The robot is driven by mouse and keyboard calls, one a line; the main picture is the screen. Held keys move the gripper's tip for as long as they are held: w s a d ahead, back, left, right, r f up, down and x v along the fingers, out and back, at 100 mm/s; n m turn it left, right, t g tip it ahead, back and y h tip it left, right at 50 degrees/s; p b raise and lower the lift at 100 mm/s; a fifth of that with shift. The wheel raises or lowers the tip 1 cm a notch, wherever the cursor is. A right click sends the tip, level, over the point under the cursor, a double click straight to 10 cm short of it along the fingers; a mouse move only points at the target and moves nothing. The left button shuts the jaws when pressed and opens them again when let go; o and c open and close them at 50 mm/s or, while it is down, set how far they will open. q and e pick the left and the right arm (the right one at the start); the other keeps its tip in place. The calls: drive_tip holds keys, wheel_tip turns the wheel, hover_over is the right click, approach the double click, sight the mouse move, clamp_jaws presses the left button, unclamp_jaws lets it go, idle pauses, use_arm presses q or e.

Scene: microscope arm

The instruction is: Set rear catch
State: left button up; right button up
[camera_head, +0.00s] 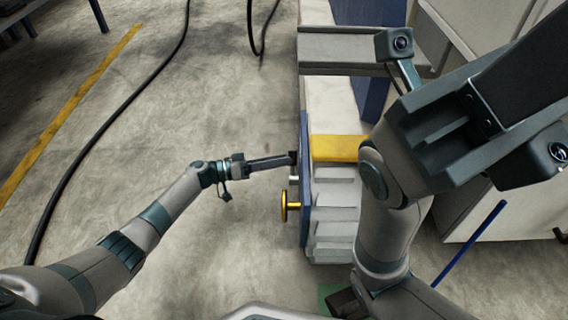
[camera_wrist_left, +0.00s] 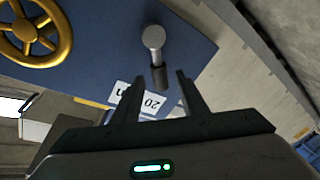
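A blue panel (camera_wrist_left: 110,50) fills much of the left wrist view. On it is a grey round-ended lever (camera_wrist_left: 153,38) with a dark tip, likely the catch. A white label (camera_wrist_left: 140,98) marked "20" is partly hidden by my fingers. My left gripper (camera_wrist_left: 158,90) is open, with the dark tip just beyond and between its fingertips, and nothing held. In the head view my left gripper (camera_head: 292,158) is at the blue panel's (camera_head: 304,165) left face. My right gripper (camera_head: 465,125) is large at the right; its fingertips cannot be made out.
A yellow handwheel (camera_head: 285,206) projects from the blue panel below my left gripper; it also shows in the left wrist view (camera_wrist_left: 35,32). A yellow block (camera_head: 337,148) tops the stepped grey body (camera_head: 335,195). Black cables (camera_head: 100,145) cross the floor, which is otherwise open at left.

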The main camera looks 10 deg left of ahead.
use_arm(q)
drive_tip(key=shift+x, duration=0.85)
clamp_jaws()
